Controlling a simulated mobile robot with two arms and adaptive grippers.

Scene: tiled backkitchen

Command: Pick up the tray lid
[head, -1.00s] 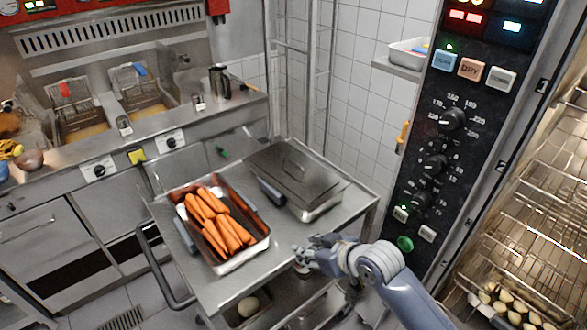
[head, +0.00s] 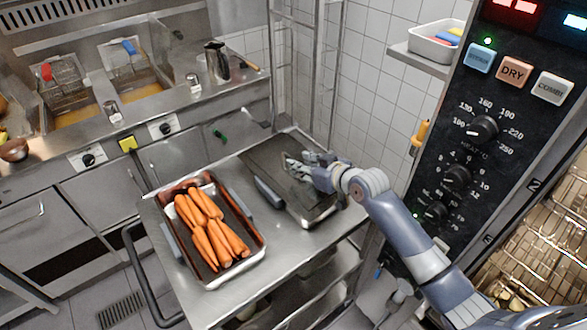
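The tray lid (head: 265,160) is a flat grey metal cover lying on a shallow tray at the back right of the steel cart. My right gripper (head: 298,168) is over the middle of the lid, where its handle is, and hides the handle. The fingers are small and blend with the metal, so I cannot tell whether they are open or closed on the handle. The lid looks seated on its tray. My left gripper is not in view.
An open tray of carrots (head: 262,243) sits on the cart (head: 200,292), left of the lidded tray. The oven control panel (head: 480,150) stands close to my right arm. Fryers (head: 75,116) are at the back left. The cart's front right top is clear.

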